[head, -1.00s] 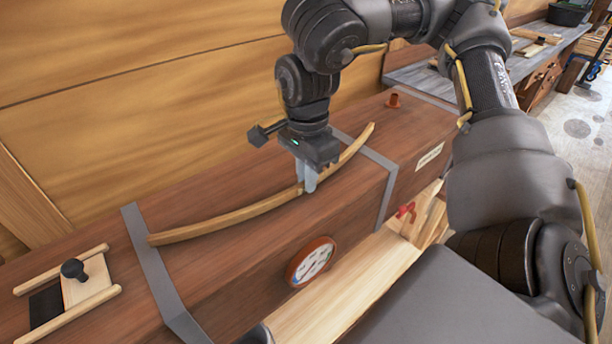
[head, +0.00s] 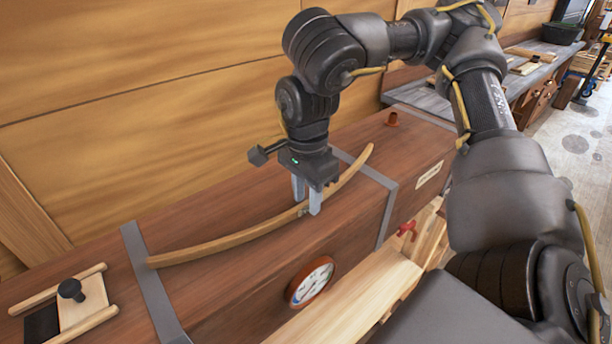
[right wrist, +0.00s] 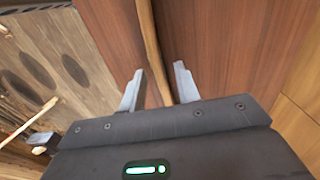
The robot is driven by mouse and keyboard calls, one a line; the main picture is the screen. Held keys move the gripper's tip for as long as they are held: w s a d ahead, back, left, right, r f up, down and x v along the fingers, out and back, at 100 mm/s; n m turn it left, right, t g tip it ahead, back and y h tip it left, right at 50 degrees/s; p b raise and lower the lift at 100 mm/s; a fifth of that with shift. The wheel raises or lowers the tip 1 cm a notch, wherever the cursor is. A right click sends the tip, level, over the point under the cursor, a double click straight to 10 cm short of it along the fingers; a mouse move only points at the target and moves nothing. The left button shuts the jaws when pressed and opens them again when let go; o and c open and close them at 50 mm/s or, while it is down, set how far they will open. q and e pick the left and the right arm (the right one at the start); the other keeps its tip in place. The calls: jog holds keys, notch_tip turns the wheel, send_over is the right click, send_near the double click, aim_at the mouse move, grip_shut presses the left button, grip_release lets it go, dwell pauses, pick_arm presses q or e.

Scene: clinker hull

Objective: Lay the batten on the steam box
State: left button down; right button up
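The batten (head: 225,242), a long curved strip of light wood, lies along the top of the reddish-brown steam box (head: 365,225). My right gripper (head: 307,206) points down over the middle of the batten. Its two fingers are apart, one on either side of the batten. My left gripper is not in view.
Grey straps (head: 150,280) cross the box. A round dial (head: 311,282) and a red valve handle (head: 407,229) are on its front side. A sliding hatch with a dark knob (head: 71,290) is at the left. A wooden wall (head: 150,110) stands behind.

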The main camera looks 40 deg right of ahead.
aim_at(307, 202)
notch_tip(307, 202, up, 12)
jog(key=p, duration=0.1)
jog(key=shift+f, duration=0.15)
dwell(0.6)
